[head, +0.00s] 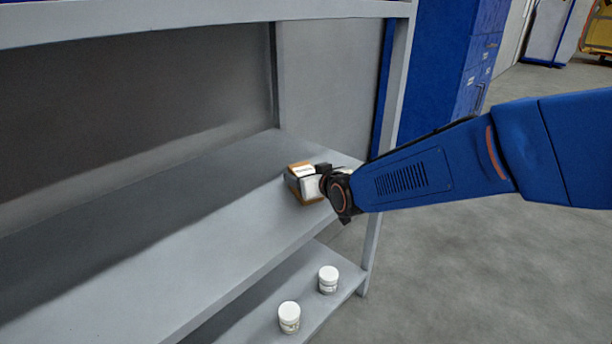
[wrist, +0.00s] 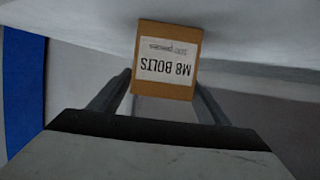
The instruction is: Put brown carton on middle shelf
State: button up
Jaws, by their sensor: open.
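The brown carton (head: 300,184) rests on the middle shelf (head: 190,235), near its right end, with a white label on it. In the wrist view the carton (wrist: 167,60) shows a label reading "M8 BOLTS", upside down. My gripper (head: 322,176) is at the carton's right side in the head view. In the wrist view my gripper's two fingers (wrist: 163,95) are open, one on either side of the carton's near edge. Whether either finger touches the carton is hard to tell.
Two white jars, one (head: 328,279) and another (head: 289,317), stand on the lower shelf (head: 262,306). The upper shelf (head: 180,18) spans above. The middle shelf left of the carton is clear. A blue cabinet (head: 438,70) stands behind.

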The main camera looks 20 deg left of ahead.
jog(key=v, duration=1.2)
jog(key=s+d+f+m+h, duration=0.2)
jog(key=d+m+h, duration=0.25)
jog(key=d, duration=2.15)
jog(key=s+d+f+m+g+h, duration=0.2)
jog(key=s+d, duration=0.8)
jog(key=s+d+f+m+g+h, duration=0.2)
jog(key=s+d+g+h, duration=0.1)
jog(key=s+d, duration=0.7)
jog(key=shift+s+d+f, duration=0.3)
jog(key=shift+d+f, duration=0.1)
jog(key=shift+d, duration=0.1)
